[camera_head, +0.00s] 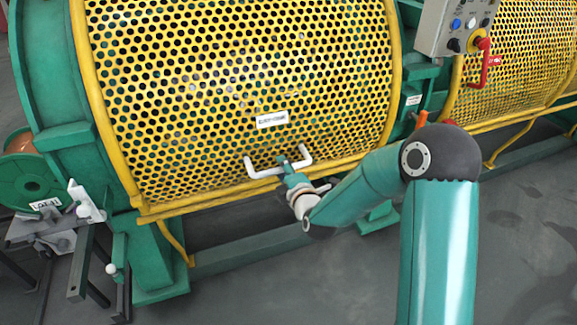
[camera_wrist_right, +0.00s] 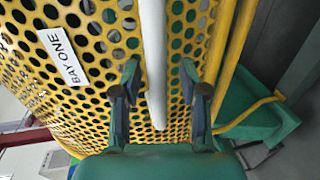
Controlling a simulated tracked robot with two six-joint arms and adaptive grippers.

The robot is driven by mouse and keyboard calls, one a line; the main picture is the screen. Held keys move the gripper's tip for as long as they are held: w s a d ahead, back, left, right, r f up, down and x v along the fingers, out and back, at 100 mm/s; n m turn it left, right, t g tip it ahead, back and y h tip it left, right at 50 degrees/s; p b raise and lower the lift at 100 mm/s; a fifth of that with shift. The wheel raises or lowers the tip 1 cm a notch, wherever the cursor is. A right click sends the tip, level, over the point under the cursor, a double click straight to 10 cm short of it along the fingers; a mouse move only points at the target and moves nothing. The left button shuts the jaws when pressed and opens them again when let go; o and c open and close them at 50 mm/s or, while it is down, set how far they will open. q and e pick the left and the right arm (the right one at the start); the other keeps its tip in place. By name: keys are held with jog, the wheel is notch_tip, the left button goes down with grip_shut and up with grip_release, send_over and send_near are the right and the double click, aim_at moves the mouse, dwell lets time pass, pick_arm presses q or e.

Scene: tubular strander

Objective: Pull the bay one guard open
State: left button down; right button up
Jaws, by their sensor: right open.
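The bay one guard (camera_head: 240,80) is a yellow perforated curved cover, down over its bay of the green machine. A white label (camera_head: 272,119) on it reads BAY ONE in the right wrist view (camera_wrist_right: 64,57). Below the label is a white handle (camera_head: 262,172), a bar raised off the mesh. My right gripper (camera_head: 284,162) is at the handle's middle. In the right wrist view my right gripper (camera_wrist_right: 160,70) is open, with the white handle (camera_wrist_right: 153,50) between its two fingers. Gaps show on both sides of the bar. My left gripper is not in view.
A grey control box (camera_head: 458,24) with a red button hangs at upper right. A second yellow guard (camera_head: 530,55) with a red handle (camera_head: 485,65) is beside it. A green spool (camera_head: 35,185) and metal stand are at left. Bare floor (camera_head: 530,200) lies in front.

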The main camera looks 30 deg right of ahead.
grip_shut()
dwell(0.3)
